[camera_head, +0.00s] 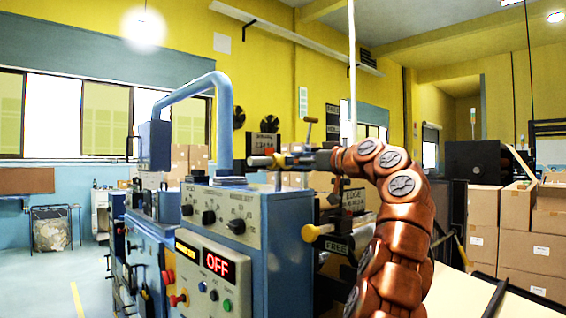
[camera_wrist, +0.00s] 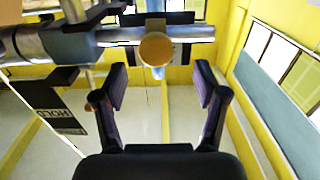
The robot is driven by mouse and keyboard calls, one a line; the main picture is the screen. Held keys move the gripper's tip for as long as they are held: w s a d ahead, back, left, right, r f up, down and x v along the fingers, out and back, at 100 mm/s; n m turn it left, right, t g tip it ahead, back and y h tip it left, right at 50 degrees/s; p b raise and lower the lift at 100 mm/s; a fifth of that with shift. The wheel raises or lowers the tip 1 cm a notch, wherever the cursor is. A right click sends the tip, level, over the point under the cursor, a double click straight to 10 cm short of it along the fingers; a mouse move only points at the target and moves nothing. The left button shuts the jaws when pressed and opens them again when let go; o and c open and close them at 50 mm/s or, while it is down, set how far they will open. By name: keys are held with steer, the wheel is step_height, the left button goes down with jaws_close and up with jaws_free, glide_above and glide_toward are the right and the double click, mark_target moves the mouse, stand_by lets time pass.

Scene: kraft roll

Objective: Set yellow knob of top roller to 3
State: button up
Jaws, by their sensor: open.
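In the wrist view a round yellow knob (camera_wrist: 155,48) sits on a metal roller or shaft (camera_wrist: 110,38), seen nearly end-on. It lies just beyond and between my two fingers, with a gap on each side. My gripper (camera_wrist: 161,80) is open and empty.
The blue control cabinet (camera_head: 225,245) with dials and an OFF display is left of my arm. A blue tube frame (camera_head: 222,115) rises above it. Cardboard boxes (camera_head: 500,235) stand at right. A HOLD plate (camera_wrist: 55,108) hangs left in the wrist view.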

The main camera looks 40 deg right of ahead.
mark_target(279, 161)
steer(key=shift+w+d+p, duration=0.2)
steer(key=shift+w+p, duration=0.35)
steer(key=shift+w, duration=1.05)
steer(key=shift+w+d+p, duration=0.15)
steer(key=shift+w+p, duration=0.35)
steer(key=shift+w, duration=1.05)
jaws_close()
